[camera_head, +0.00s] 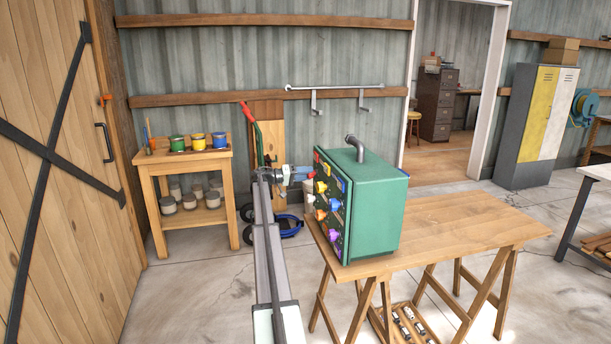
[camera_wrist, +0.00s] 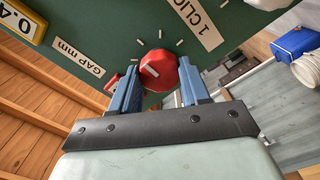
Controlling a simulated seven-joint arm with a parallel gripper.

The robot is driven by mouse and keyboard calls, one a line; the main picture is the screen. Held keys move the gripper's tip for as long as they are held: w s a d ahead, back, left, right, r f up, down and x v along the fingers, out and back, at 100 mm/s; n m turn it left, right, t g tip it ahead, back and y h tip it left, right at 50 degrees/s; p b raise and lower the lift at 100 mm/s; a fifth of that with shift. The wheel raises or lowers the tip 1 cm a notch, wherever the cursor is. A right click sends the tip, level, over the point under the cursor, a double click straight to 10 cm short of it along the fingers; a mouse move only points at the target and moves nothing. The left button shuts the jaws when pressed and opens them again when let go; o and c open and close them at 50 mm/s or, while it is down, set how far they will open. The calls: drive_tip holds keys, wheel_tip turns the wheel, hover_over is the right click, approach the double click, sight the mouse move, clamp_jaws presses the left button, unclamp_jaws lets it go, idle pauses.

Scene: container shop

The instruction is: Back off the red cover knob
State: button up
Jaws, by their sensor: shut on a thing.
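Which red part there is the held knob is hard to tell at this size.
The machine stands on a wooden trestle table (camera_head: 450,232), with free top to its right. Other coloured knobs (camera_head: 321,215) crowd the panel below my gripper. A "1 CLICK" label (camera_wrist: 195,22) and a "GAP mm" label (camera_wrist: 78,58) flank the red knob. A hand truck (camera_head: 256,140) stands behind.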

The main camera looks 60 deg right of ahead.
drive_tip(key=o, duration=1.1)
drive_tip(key=shift+c, duration=0.2)
drive_tip(key=v, duration=1.4)
drive_tip(key=shift+d+n, duration=0.1)
drive_tip(key=shift+n, duration=0.2)
